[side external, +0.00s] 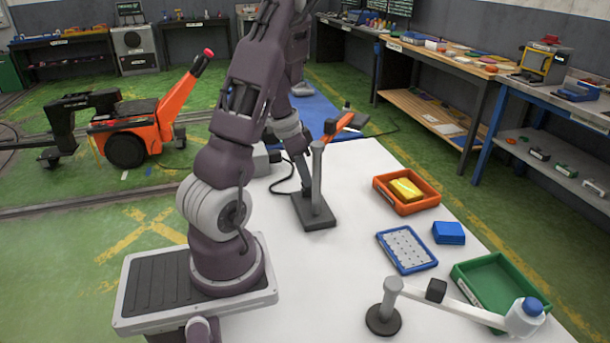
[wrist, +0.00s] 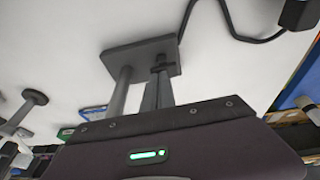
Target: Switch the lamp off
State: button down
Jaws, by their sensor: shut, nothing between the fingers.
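A grey post (side external: 317,178) stands upright on a dark square base (side external: 312,222) on the white table. An orange arm (side external: 346,123) with dark ends shows just above and behind the post; whether they join is unclear. This looks like the lamp. A black cord runs from the base to a dark block (wrist: 298,13), perhaps its switch. In the wrist view the post (wrist: 121,90) rises left of my fingers. My gripper (wrist: 160,70) is shut and empty, pointing down over the base (wrist: 140,52); contact cannot be told. In the side view the post partly hides my fingers.
A second post on a round base (side external: 383,320) carries a white arm ending in a blue-capped head (side external: 525,315). An orange tray (side external: 386,204) with a yellow block, a blue dotted tray (side external: 407,270), a blue block (side external: 448,233) and a green tray (side external: 475,276) stand right.

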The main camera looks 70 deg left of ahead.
jog(key=shift+d+f+y, duration=0.35)
jog(key=shift+f+y, duration=0.05)
jog(key=shift+y, duration=0.1)
jog(key=shift+d+f, duration=0.15)
jog(key=shift+d, duration=0.1)
jog(key=shift+a, duration=0.85)
jog(key=shift+r, duration=0.2)
jog(key=shift+a+r, duration=0.1)
jog(key=shift+r, duration=0.05)
jog(key=v, duration=0.7)
jog(key=shift+d, duration=0.3)
